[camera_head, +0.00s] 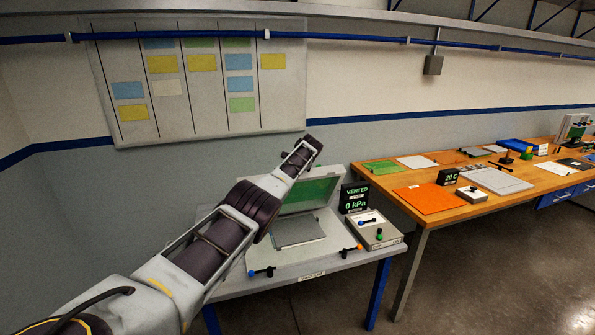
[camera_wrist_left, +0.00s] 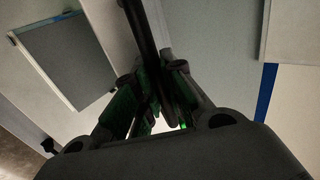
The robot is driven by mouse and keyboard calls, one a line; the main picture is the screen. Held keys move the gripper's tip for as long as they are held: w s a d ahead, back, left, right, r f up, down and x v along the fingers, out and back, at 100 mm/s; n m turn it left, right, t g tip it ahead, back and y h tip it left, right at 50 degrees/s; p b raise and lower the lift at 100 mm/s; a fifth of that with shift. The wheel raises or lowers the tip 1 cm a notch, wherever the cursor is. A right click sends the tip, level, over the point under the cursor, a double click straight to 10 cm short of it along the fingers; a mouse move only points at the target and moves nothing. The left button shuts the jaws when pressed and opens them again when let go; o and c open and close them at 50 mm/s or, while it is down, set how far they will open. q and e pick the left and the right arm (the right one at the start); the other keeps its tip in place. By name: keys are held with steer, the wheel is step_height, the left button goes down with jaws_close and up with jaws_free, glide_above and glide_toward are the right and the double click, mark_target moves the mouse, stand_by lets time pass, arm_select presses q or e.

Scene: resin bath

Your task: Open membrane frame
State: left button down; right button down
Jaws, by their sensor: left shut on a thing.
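The membrane frame (camera_head: 338,177) has a pale border around a green sheet. It stands raised and tilted at the back of the vacuum table (camera_head: 345,268), above a flat grey plate (camera_head: 298,232). My left gripper (camera_head: 311,143) reaches across the frame's upper left, partly covering it. In the left wrist view my left gripper (camera_wrist_left: 163,95) has its green-padded fingers closed around a dark bar (camera_wrist_left: 138,22). The bar looks like part of the frame's handle, but the join is hidden. My right gripper is in neither view.
A black display (camera_head: 354,197) reading VENTED, 0 kPa stands beside the frame. A control box (camera_head: 376,232) and levers with orange (camera_head: 359,247) and blue (camera_head: 270,271) knobs sit near it. A wooden bench (camera_head: 450,212) with sheets stands right.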

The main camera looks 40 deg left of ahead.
arm_select(q)
steer(key=shift+w+r, duration=0.1)
steer(key=shift+r, duration=0.05)
steer(key=c, duration=1.5)
jaws_free()
steer(key=shift+s+d+r, duration=0.2)
steer(key=shift+v, duration=5.6)
steer(key=shift+d+f, duration=0.1)
steer(key=shift+d, duration=0.05)
